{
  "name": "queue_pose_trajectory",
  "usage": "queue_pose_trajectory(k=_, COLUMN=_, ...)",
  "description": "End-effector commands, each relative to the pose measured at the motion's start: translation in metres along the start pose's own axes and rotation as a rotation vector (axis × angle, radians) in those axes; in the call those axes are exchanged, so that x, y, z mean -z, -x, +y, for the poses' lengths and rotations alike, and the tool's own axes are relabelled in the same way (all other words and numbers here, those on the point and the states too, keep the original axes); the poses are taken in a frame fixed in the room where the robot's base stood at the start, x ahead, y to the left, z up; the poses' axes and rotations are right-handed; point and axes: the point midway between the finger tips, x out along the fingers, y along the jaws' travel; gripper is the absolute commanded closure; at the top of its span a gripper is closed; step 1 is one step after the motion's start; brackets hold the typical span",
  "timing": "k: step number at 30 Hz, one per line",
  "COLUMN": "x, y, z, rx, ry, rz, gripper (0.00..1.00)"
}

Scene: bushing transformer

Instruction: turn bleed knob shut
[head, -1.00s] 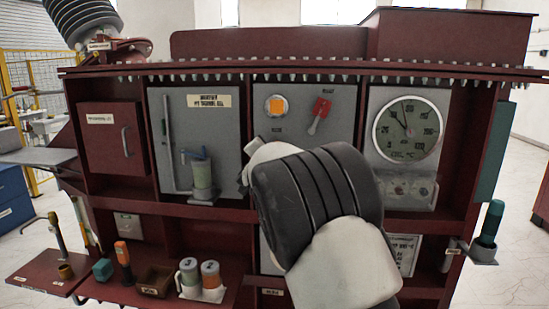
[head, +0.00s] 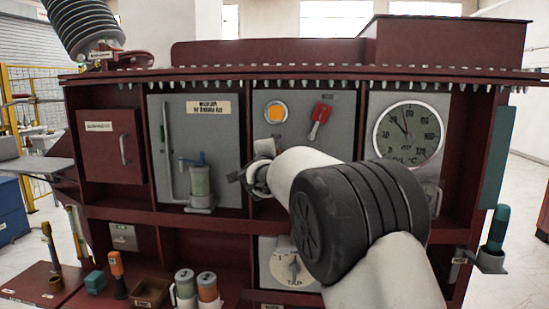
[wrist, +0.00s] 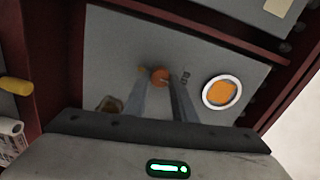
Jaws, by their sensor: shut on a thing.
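A small round orange-red knob (wrist: 160,77), which I take to be the bleed knob, is on a grey panel in the wrist view. My gripper's two thin fingers (wrist: 160,85) are on either side of it, shut on it. In the head view my gripper (head: 243,176) is in front of the cabinet, between the left and middle panels. The knob cannot be made out there. An orange disc with a white rim (wrist: 222,92) is right of the knob in the wrist view. It also shows in the head view (head: 276,111).
A red lever (head: 320,118) is right of the orange disc. A clear cylinder with a blue top (head: 199,180) stands left of my gripper. A round dial gauge (head: 409,133) is at right, with a TAP dial (head: 291,267) below. Several loose items, including an orange-topped tool (head: 117,268), are on the lower shelf.

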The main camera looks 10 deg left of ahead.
Motion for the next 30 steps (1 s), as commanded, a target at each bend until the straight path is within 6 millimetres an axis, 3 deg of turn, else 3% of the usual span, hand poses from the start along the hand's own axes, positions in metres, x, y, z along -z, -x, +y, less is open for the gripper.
queue_pose_trajectory(k=12, x=0.000, y=0.000, z=0.000, rx=0.000, ry=-0.009, rz=-0.001, gripper=0.98)
queue_pose_trajectory(k=13, x=-0.001, y=0.000, z=0.000, rx=0.000, ry=-0.009, rz=-0.001, gripper=0.72)
queue_pose_trajectory(k=16, x=0.000, y=0.000, z=0.000, rx=0.000, ry=-0.008, rz=-0.001, gripper=0.57)
queue_pose_trajectory(k=26, x=0.000, y=0.002, z=0.000, rx=0.000, ry=-0.007, rz=-0.001, gripper=0.57)
queue_pose_trajectory(k=30, x=-0.001, y=0.017, z=0.000, rx=0.000, ry=-0.008, rz=-0.001, gripper=0.57)
